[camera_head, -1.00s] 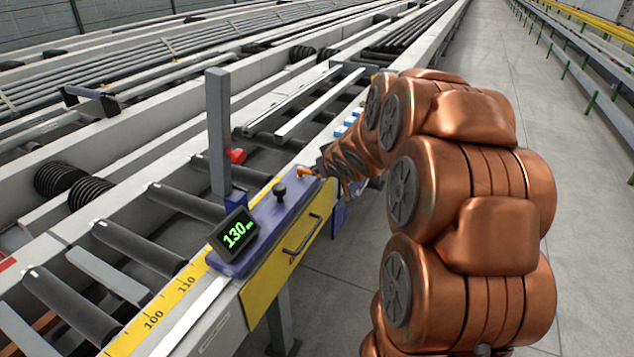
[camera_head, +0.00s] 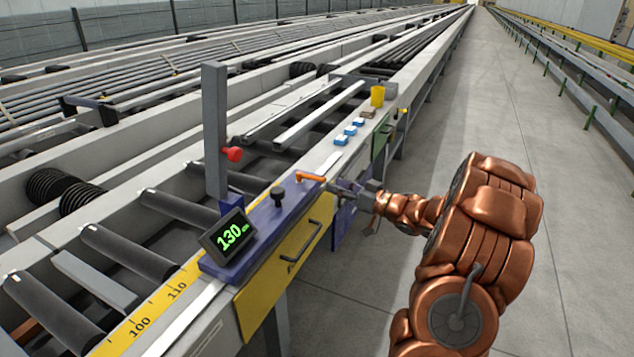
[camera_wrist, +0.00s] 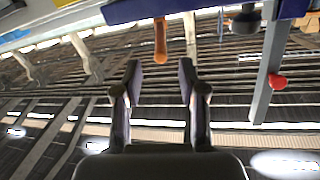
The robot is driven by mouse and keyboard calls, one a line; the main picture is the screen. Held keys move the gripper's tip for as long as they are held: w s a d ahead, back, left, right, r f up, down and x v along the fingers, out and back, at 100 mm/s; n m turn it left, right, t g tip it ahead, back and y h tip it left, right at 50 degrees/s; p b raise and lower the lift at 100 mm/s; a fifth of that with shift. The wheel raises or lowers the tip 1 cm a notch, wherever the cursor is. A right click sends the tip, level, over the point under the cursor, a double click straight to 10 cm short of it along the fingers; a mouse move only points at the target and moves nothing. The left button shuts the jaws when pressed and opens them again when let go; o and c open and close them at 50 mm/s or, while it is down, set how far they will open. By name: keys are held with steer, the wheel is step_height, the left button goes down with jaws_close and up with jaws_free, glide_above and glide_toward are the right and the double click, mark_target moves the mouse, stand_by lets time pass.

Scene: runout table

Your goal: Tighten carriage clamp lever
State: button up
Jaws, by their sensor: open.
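The orange clamp lever (camera_head: 311,178) sits on the far end of the blue carriage (camera_head: 262,232), its handle reaching right, over the carriage edge side. My gripper (camera_head: 332,187) is just right of the lever's free end. In the wrist view the lever (camera_wrist: 160,45) hangs from the blue carriage edge (camera_wrist: 150,10), centred ahead of the gap between my open fingers (camera_wrist: 160,75). The fingers look empty, and the lever appears beyond their tips.
A black knob (camera_head: 277,195), a grey post (camera_head: 215,130) and a red knob (camera_head: 233,154) stand near the lever. A yellow panel with a handle (camera_head: 290,258) faces the aisle. Blue blocks (camera_head: 350,130) and a yellow cup (camera_head: 377,95) lie farther along. The aisle floor is clear.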

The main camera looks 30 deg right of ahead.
mark_target(317, 178)
steer(key=shift+x, duration=3.85)
steer(key=shift+f, duration=0.15)
jaws_close()
